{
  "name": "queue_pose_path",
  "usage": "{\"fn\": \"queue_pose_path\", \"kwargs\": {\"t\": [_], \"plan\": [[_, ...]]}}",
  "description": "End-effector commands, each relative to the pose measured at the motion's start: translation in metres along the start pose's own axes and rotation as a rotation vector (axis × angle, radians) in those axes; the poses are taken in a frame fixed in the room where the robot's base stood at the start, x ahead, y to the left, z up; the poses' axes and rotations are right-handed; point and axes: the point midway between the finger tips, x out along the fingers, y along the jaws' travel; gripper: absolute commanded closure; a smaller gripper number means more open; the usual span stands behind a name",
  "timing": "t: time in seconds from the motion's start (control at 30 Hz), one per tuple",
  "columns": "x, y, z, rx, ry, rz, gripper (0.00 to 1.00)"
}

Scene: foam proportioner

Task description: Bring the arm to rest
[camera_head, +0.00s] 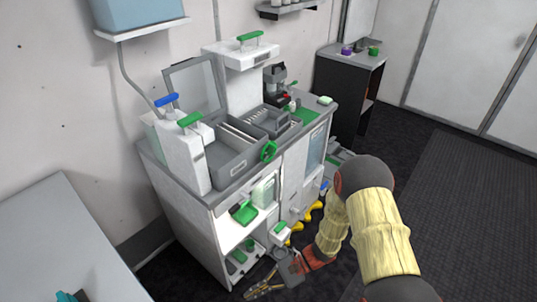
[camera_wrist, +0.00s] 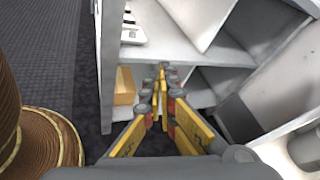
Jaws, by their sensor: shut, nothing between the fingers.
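My gripper (camera_head: 258,291) is low in front of the machine cabinet, at the lower middle of the head view, with the arm reaching down to it from the right. In the wrist view my gripper (camera_wrist: 160,78) has its yellow-and-grey fingers together, and no object shows between them. The fingers point toward the cabinet's white shelves (camera_wrist: 190,75). From these views I cannot tell whether the fingertips touch a shelf.
The white cabinet (camera_head: 185,222) has a green-handled part (camera_head: 243,212) and open lower shelves. A tan block (camera_wrist: 124,86) is left of my fingers. A white table (camera_head: 60,240) stands left; open dark floor (camera_head: 450,215) lies right.

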Motion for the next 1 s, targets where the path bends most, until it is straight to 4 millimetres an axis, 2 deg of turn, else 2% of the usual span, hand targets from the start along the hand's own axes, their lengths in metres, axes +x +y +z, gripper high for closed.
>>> {"fn": "queue_pose_path", "kwargs": {"t": [0.03,0.1,0.43,0.7,1.0], "plan": [[-0.013,0.003,0.017,-0.035,0.033,0.065,1.00],[-0.030,0.012,0.035,-0.076,0.082,0.157,1.00],[-0.121,0.042,0.104,-0.300,0.382,0.491,1.00],[-0.196,0.051,0.158,-0.495,0.669,0.669,1.00],[-0.262,0.054,0.227,-0.705,0.985,0.790,1.00]]}}
